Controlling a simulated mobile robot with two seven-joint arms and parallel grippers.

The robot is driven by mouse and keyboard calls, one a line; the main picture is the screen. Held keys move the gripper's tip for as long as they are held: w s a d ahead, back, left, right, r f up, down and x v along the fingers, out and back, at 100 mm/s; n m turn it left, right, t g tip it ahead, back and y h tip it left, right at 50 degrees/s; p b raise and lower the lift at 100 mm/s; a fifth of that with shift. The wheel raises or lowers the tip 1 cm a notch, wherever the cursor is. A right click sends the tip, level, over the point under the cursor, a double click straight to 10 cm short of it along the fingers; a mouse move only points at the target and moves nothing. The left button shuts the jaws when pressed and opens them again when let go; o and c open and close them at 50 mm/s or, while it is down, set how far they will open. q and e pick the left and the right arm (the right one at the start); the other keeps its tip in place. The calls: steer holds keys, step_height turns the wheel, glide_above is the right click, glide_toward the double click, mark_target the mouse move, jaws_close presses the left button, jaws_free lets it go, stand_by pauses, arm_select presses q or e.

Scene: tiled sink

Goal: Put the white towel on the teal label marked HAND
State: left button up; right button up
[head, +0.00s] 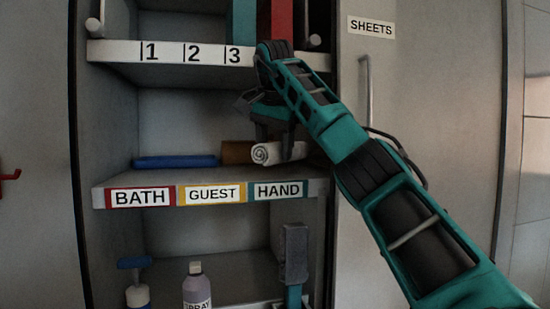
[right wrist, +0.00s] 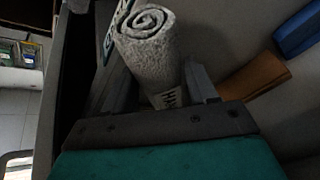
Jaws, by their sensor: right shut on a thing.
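The white rolled towel (head: 268,154) is at the right of the middle shelf, behind the teal label marked HAND (head: 279,190). Its spiral end faces out. My right gripper (head: 277,135) reaches down over it from above. In the right wrist view, the fingers of that gripper (right wrist: 157,78) are on either side of the towel (right wrist: 150,40), shut on it. A tag with partly hidden letters shows on the towel. I cannot tell whether the towel touches the shelf. My left gripper is not in view.
The numbered shelf (head: 115,51) is above. A spray bottle (head: 196,287) stands below. The cabinet's right wall is close to my gripper.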

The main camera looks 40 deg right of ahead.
mark_target(275, 159)
step_height(275, 159, down, 3)
steer(key=shift+f+b, duration=0.1)
steer(key=shift+b, duration=0.65)
steer(key=shift+r, duration=0.2)
steer(key=shift+f, duration=0.25)
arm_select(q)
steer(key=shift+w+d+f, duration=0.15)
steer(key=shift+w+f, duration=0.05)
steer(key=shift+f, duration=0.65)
arm_select(e)
steer(key=o, duration=1.1)
steer(key=shift+r, duration=0.5)
arm_select(q)
steer(key=p, duration=0.1)
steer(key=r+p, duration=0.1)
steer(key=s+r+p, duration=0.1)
steer(key=p, duration=0.1)
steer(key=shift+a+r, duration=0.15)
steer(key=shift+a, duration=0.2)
arm_select(e)
steer(key=v, duration=1.1)
steer(key=shift+s+a+r, duration=0.1)
steer(key=shift+a+r, duration=0.05)
steer(key=shift+a, duration=0.05)
